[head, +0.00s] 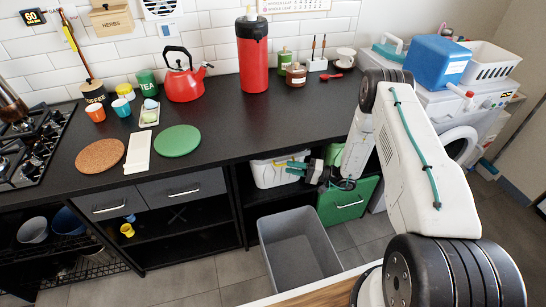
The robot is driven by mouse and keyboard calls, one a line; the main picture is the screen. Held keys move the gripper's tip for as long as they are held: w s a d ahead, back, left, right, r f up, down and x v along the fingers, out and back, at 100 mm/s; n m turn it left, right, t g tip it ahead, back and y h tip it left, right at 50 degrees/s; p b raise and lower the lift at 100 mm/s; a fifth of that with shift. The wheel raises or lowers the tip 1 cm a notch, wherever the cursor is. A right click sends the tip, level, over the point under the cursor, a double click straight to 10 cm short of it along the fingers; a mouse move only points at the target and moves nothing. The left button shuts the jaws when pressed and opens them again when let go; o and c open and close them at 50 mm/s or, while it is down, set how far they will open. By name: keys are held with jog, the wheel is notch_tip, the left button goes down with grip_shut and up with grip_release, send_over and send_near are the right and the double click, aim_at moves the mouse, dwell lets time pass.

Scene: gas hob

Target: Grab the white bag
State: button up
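A white bag-like object (268,175) stands in the open bay under the black counter, at the centre of the head view. A thin yellow strip shows near its top. My gripper (294,168) reaches in from the right, its teal fingertips pointing left and overlapping the upper right part of the white object. The fingers are small here, so I cannot tell whether they are apart, touching it, or closed on something. The wrist hides part of the white object's right side.
A grey open bin (297,248) stands on the floor just in front. The counter edge passes above my gripper; a red flask (252,60) and a red kettle (184,84) stand on top.

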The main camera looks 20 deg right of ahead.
jog(key=x, duration=0.4)
jog(key=shift+a, duration=0.15)
grip_shut()
